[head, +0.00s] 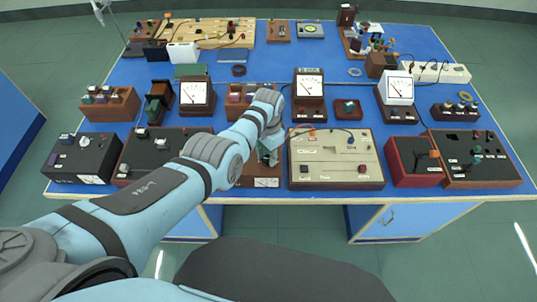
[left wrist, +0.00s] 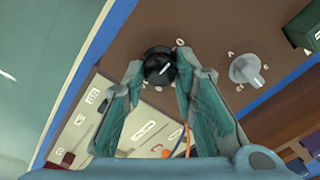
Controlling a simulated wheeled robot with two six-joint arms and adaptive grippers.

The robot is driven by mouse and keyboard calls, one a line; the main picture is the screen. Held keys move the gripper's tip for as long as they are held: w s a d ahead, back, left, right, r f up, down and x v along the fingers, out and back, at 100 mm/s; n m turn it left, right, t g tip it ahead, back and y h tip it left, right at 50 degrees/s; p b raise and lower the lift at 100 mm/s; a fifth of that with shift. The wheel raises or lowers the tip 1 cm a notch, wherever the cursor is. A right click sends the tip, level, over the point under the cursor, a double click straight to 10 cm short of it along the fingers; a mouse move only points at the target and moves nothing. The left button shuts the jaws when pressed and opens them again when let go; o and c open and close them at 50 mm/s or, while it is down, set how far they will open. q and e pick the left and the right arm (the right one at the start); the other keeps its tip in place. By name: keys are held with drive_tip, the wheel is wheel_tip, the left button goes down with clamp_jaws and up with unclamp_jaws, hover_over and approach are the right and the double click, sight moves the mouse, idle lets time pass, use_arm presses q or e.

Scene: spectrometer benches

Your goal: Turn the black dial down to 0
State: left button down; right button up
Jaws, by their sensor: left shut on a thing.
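The black dial (left wrist: 158,66) sits on a brown panel (left wrist: 130,40) in the left wrist view, with pale marks around it. A short white line shows on its face, towards the lower right in that view; I cannot tell which number it points to. My left gripper (left wrist: 160,72) has its two fingers closed on the dial's opposite sides. In the head view my left gripper (head: 268,155) is over the brown box (head: 266,183) at the front middle of the bench, and it hides the dial there. My right gripper is not in view.
A grey-white knob (left wrist: 247,70) stands on the same panel. A beige panel (head: 336,158) is close on the right in the head view. Meters (head: 309,84) stand behind. A dark box (head: 165,155) is at left. The bench's front edge is just below the boxes.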

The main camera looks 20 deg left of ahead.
sight(268, 158)
use_arm(q)
drive_tip(key=c, duration=1.3)
unclamp_jaws()
drive_tip(key=shift+r, duration=0.1)
wheel_tip(268, 158, up, 12)
